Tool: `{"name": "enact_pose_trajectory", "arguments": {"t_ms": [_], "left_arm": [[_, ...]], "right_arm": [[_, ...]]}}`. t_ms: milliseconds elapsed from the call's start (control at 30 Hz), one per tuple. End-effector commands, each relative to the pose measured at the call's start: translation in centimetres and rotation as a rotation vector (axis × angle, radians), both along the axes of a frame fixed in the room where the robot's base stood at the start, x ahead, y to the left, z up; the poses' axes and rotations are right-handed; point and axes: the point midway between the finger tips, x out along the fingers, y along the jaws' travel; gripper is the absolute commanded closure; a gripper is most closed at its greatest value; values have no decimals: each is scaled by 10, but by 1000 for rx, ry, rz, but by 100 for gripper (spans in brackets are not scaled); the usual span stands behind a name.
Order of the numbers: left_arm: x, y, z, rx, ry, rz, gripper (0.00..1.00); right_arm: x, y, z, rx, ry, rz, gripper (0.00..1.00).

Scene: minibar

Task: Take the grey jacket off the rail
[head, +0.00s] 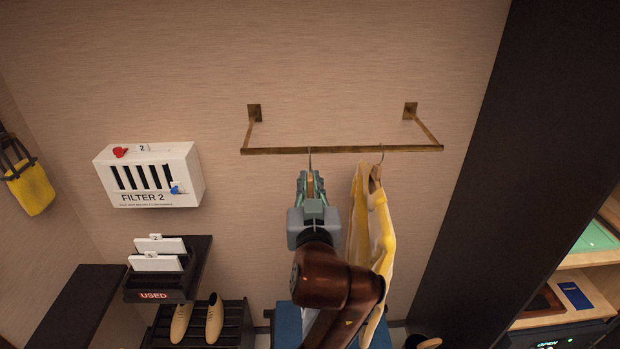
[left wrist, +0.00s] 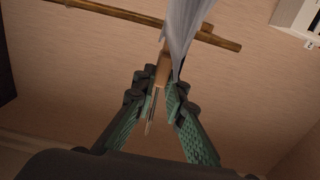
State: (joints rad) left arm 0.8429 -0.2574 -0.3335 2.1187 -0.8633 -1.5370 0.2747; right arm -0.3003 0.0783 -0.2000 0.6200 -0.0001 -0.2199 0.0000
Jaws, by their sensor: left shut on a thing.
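The brass rail (head: 340,150) is fixed to the wall, and it crosses the top of the left wrist view (left wrist: 115,11). My left gripper (head: 311,185) is just below the rail, with its fingers closed on the wooden hanger (left wrist: 163,70) of the grey jacket. The hanger's hook (head: 309,156) reaches up to the rail. The grey jacket (left wrist: 182,38) shows as a narrow grey fold beside the hanger in the left wrist view. In the head view my gripper and arm hide it. My right gripper is not in view.
A yellow garment (head: 372,228) hangs on the same rail, close to the right of my arm. A white filter box (head: 190,178) is on the wall to the left. Below it are a tray marked USED (head: 154,296) and a shoe rack (head: 235,318). A dark panel (head: 500,170) stands at right.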

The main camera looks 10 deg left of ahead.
Motion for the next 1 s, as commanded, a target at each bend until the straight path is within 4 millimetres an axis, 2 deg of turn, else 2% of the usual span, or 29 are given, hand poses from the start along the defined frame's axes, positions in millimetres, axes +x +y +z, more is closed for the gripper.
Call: {"name": "enact_pose_trajectory", "arguments": {"t_ms": [600,1000], "left_arm": [[-25,-6,1,0,0,1,100],[-27,-6,1,1,1,1,100]], "right_arm": [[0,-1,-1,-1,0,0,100],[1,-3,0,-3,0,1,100]]}}
